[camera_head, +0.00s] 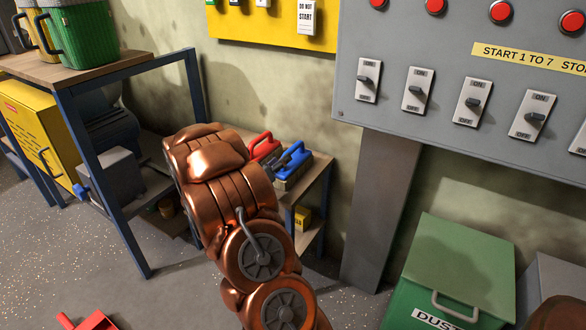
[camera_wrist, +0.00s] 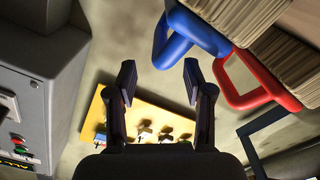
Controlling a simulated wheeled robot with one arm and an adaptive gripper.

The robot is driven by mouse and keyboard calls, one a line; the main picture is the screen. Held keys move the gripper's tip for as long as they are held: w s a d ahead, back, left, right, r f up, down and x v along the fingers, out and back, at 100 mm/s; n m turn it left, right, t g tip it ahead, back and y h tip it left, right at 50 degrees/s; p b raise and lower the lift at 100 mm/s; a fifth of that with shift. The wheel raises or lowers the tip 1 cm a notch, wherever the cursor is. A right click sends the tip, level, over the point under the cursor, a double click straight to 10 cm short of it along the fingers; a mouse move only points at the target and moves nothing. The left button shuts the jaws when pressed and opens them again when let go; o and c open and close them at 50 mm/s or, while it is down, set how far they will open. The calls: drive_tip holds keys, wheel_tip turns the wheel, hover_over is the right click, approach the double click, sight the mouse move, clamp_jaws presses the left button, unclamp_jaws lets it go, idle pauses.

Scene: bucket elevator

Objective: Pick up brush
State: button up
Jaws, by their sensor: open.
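Two brushes stand on a small wooden-topped bench (camera_head: 312,178) by the wall in the head view. One is a blue-handled brush (camera_head: 295,161), the other a red-handled brush (camera_head: 264,147) behind and left of it. In the wrist view the blue-handled brush (camera_wrist: 164,48) and the red-handled brush (camera_wrist: 264,99) show at upper right, with pale bristles. My gripper (camera_wrist: 158,80) is open and empty, its fingertips just short of the blue loop handle and apart from it. In the head view my copper arm hides most of the gripper and part of the bench.
A grey switch panel (camera_head: 440,125) hangs at right above a green dust bin (camera_head: 462,255). A taller bench (camera_head: 90,68) with a green bucket (camera_head: 82,35) stands at left. A yellow board (camera_wrist: 150,112) shows low in the wrist view. A red dustpan (camera_head: 92,320) lies on the floor.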

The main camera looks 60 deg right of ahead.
sight(293, 160)
drive_tip(key=shift+w+d+f+b, duration=0.1)
drive_tip(key=shift+d+b, duration=0.05)
drive_tip(key=shift+d, duration=1.35)
drive_tip(key=shift+w+d+b, duration=0.1)
drive_tip(key=shift+d+b, duration=0.05)
drive_tip(key=shift+d, duration=1.35)
clamp_jaws()
